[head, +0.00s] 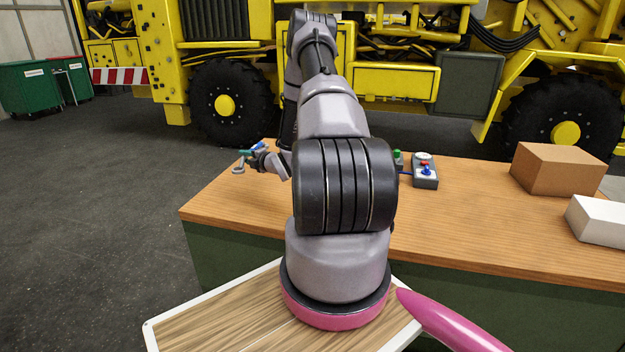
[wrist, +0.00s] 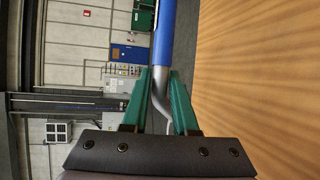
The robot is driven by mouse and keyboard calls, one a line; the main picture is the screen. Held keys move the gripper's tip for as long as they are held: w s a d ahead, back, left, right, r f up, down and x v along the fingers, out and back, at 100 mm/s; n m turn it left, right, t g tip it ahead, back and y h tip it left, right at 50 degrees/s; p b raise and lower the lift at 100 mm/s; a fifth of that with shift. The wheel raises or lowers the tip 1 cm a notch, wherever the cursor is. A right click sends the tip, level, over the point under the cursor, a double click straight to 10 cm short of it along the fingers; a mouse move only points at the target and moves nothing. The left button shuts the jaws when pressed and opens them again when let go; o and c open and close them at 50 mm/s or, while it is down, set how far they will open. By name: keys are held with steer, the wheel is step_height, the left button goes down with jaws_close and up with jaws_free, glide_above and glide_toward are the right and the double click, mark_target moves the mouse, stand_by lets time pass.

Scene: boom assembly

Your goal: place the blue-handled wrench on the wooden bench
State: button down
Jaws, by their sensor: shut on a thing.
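The blue-handled wrench (wrist: 164,32) is between the green fingers of my gripper (wrist: 161,74) in the wrist view. The fingers are closed on its metal shank, just below the blue handle, which runs out of the top of the picture. In the head view my gripper (head: 251,155) is small and at the far left corner of the wooden bench (head: 460,220), with the wrench's grey end (head: 239,164) showing. The bench top (wrist: 255,70) fills the right of the wrist view, close beside the wrench. I cannot tell whether the wrench touches it.
A cardboard box (head: 558,169) and a white box (head: 598,220) are at the right. The bench's left part and middle front are clear. A yellow machine (head: 400,80) stands behind.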

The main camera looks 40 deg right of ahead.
mark_target(249, 189)
step_height(249, 189, down, 10)
steer(key=shift+a+r, duration=0.1)
stand_by(0.4)
steer(key=c, duration=1)
jaws_free()
steer(key=shift+o, duration=0.2)
steer(key=shift+s, duration=0.15)
